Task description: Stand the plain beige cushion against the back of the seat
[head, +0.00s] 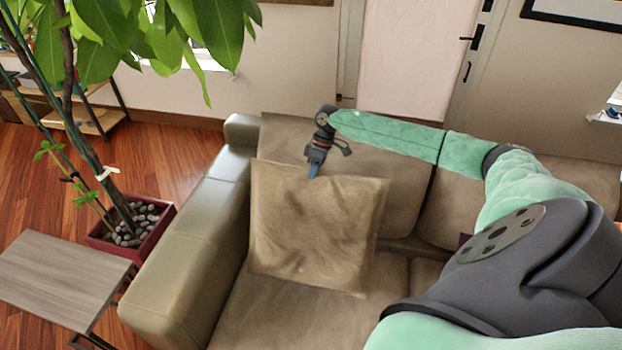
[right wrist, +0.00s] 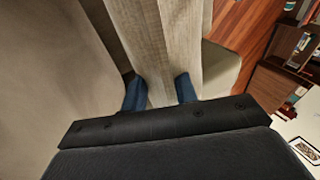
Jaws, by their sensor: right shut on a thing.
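The plain beige cushion (head: 315,230) is upright on the left seat of the sofa, near the left armrest, with its face toward me and its lower edge at the seat. The seat back (head: 400,180) is behind it; I cannot tell whether the two touch. My right gripper (head: 314,174) is at the cushion's top edge. In the right wrist view the cushion (right wrist: 178,45) runs between the two blue fingertips (right wrist: 160,92), which are shut on it. My left gripper is in neither view.
The sofa's left armrest (head: 180,260) stands close beside the cushion. A potted plant (head: 130,225) and a small wooden table (head: 65,275) are left of the sofa. My right arm covers much of the sofa's right side.

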